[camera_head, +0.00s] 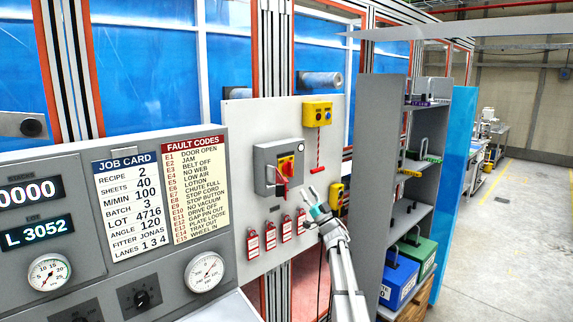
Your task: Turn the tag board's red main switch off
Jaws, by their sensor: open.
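The tag board (239,185) is a pale upright panel in the middle of the head view. On it is a grey switch box (265,160) with a red handle on a yellow plate, the red main switch (286,168). The handle's exact angle is too small to tell.
Several red tags (270,235) hang in a row below the switch. A yellow box (317,113) with a red pull hangs at upper right. A grey console (70,250) with gauges fills the left. A shelf (385,130) stands right; open floor (520,220) lies beyond.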

